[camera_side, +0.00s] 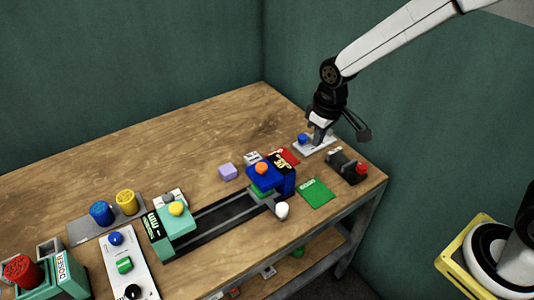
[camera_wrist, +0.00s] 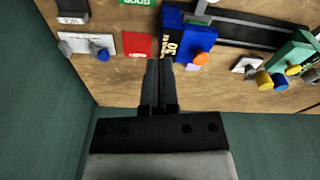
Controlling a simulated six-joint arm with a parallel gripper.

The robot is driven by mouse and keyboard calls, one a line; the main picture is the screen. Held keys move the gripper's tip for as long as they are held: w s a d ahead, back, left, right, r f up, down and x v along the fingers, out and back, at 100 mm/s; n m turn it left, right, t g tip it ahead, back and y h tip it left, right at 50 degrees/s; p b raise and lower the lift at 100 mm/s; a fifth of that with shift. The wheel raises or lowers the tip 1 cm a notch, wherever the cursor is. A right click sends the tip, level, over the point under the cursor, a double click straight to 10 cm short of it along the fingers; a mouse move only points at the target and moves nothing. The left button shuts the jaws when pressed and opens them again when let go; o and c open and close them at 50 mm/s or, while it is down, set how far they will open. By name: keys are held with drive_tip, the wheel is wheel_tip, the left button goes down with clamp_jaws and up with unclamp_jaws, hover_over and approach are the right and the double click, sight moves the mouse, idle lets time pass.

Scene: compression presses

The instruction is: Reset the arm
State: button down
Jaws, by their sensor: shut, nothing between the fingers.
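My gripper (camera_side: 318,138) is over the far right part of the wooden table, by a small white plate with a blue button (camera_side: 303,139). In the side view I cannot tell whether the fingertips touch the plate. In the wrist view my gripper (camera_wrist: 158,66) has its two dark fingers together with nothing between them. There the fingers overlap the picture of a blue press (camera_wrist: 175,38) with an orange button (camera_wrist: 201,58), beside a red card (camera_wrist: 138,44).
A conveyor (camera_side: 220,218) joins the blue press to a teal press (camera_side: 170,235). A green card (camera_side: 315,193) and a black box with a red button (camera_side: 361,168) lie near the right edge. A purple block (camera_side: 228,172) sits behind the conveyor. Green walls close the back and right.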

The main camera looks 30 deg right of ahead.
drive_tip(key=s+d+m+t, duration=0.1)
drive_tip(key=s+d, duration=0.5)
drive_tip(key=s, duration=0.7)
drive_tip(key=shift+m, duration=0.9)
